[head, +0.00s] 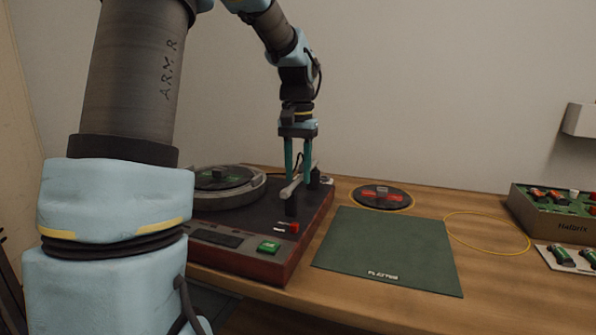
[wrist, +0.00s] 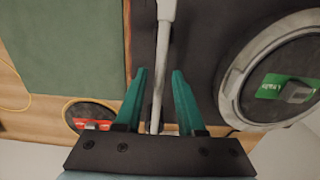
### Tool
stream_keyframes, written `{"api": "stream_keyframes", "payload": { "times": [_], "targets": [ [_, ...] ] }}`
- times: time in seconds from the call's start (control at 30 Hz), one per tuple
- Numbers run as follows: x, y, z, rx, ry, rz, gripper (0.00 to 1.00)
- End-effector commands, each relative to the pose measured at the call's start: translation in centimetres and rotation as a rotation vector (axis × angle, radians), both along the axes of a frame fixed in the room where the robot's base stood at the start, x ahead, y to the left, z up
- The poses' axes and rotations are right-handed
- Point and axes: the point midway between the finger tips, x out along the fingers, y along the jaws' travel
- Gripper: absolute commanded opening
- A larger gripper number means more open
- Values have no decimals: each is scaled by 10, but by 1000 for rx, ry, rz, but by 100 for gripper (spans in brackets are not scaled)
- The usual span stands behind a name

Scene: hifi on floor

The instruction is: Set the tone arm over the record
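The turntable (head: 262,222) has a dark red base with a dark top. Its grey-rimmed platter, at the left and partly behind my arm, carries a dark record (head: 228,183) with a green label; the record also shows at right in the wrist view (wrist: 306,68). The pale tone arm (head: 290,189) lies to the right of the platter, clear of the record. My gripper (head: 298,180) points down at the tone arm. In the wrist view, its teal fingers (wrist: 159,73) are apart, with the tone arm tube (wrist: 163,45) between them and gaps on both sides.
A green mat (head: 388,250) lies right of the turntable. Behind it is a dark disc with a red label (head: 382,196). A yellow ring outline (head: 487,252) marks bare wood. A box of small items (head: 550,215) stands at the far right. A green button (head: 268,247) is on the turntable's front.

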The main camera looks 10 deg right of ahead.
Motion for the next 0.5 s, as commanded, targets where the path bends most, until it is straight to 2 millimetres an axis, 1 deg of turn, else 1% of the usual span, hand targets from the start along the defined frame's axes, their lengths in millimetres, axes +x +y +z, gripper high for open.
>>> {"api": "stream_keyframes", "payload": {
  "times": [0.03, 0.07, 0.3, 0.33, 0.5],
  "targets": [
    [0, 0, 0, 0, 0, 0, 32],
    [0, 0, 0, 0, 0, 0, 28],
    [0, 0, 0, 0, 0, 0, 1],
    [0, 0, 0, 0, 0, 0, 0],
    [0, 0, 0, 0, 0, 0, 0]
  ]
}}
